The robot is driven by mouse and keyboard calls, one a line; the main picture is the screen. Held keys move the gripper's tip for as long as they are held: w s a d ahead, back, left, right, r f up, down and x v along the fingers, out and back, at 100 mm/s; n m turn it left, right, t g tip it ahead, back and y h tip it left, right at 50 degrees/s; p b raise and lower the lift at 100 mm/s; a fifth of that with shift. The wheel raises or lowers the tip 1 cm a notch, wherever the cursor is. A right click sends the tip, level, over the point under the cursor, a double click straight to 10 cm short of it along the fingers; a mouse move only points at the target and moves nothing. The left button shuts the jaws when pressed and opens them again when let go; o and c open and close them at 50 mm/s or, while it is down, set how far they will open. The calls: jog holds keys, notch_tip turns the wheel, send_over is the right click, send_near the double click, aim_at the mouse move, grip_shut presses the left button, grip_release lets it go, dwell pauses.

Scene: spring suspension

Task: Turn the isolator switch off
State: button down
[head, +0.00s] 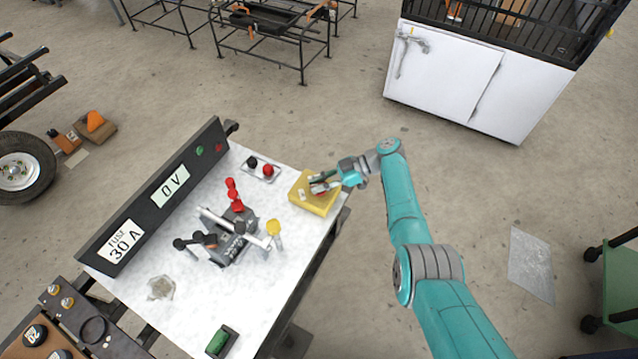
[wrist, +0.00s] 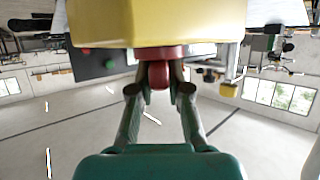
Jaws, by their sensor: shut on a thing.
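The isolator switch is a yellow box (head: 312,204) at the right edge of the white bench top in the head view. In the wrist view the yellow box (wrist: 160,22) fills the top, with its red knob (wrist: 158,72) facing me. My gripper (head: 322,186) is at the box, and my arm reaches in from the right. In the wrist view the fingers of my gripper (wrist: 159,88) are shut on the red knob, one on each side. The knob's exact angle and any markings are hidden.
A dark panel (head: 152,198) along the bench's back edge reads "0 V" and "FUSE 30 A". Black and red terminals (head: 261,168) stand left of the box. A device with levers (head: 235,240) stands mid-bench. A green block (head: 221,341) lies at the front.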

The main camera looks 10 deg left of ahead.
jog(key=shift+f+n+g+h, duration=0.15)
jog(key=shift+n+g+h, duration=0.15)
jog(key=shift+n+g, duration=0.2)
dwell(0.6)
jog(key=c, duration=1.1)
grip_release()
jog(key=shift+r, duration=5.05)
jog(key=shift+d, duration=0.15)
